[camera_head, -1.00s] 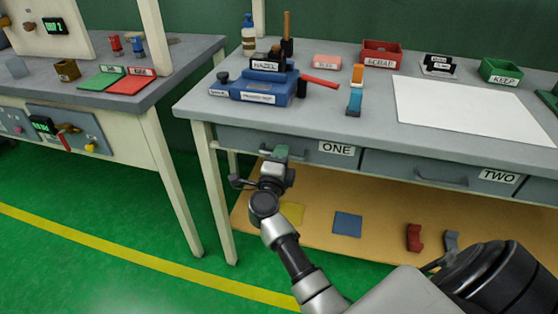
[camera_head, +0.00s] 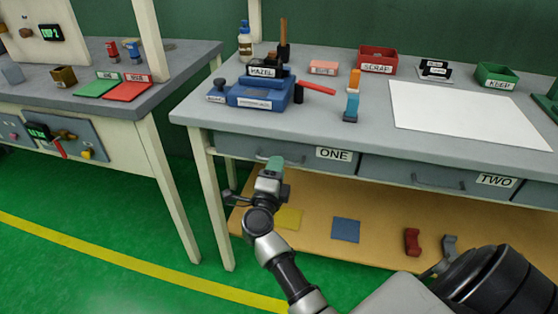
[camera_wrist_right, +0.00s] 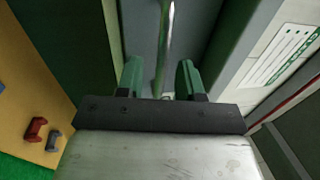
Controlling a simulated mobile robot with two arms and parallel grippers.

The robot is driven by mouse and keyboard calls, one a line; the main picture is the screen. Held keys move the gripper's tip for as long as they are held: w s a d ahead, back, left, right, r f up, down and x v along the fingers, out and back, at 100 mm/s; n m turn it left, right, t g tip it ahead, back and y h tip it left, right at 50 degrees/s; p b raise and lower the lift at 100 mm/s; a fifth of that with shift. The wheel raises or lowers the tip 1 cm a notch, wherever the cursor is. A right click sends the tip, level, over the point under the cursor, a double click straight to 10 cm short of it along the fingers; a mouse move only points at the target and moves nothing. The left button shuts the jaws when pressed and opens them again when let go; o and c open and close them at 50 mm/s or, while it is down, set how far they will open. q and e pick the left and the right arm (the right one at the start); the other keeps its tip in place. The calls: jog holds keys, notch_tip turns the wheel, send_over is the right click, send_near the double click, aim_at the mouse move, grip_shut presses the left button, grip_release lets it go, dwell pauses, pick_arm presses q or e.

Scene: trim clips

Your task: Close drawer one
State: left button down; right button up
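Drawer one (camera_head: 237,147) is the grey drawer under the left end of the bench, with a white label reading ONE. Its front looks about level with the front of drawer two, with no clear gap showing. My right gripper (camera_head: 275,163) is at its handle (camera_head: 299,161), partly covering it. In the right wrist view the handle bar (camera_wrist_right: 163,45) runs between the two green fingertips of my right gripper (camera_wrist_right: 160,77). The fingers stand apart, with space on both sides of the bar. My left gripper is not in view.
Drawer two (camera_head: 397,174) is to the right. A blue fixture (camera_head: 263,93), a red-handled tool (camera_head: 317,88) and a white sheet (camera_head: 465,113) lie on the bench top. Below is a wooden shelf (camera_head: 320,225) with red and grey clips. Green floor is clear at the left.

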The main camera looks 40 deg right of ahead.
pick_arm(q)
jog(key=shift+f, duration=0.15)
pick_arm(e)
jog(key=v, duration=0.7)
jog(key=shift+s+a, duration=0.25)
jog(key=shift+a, duration=0.05)
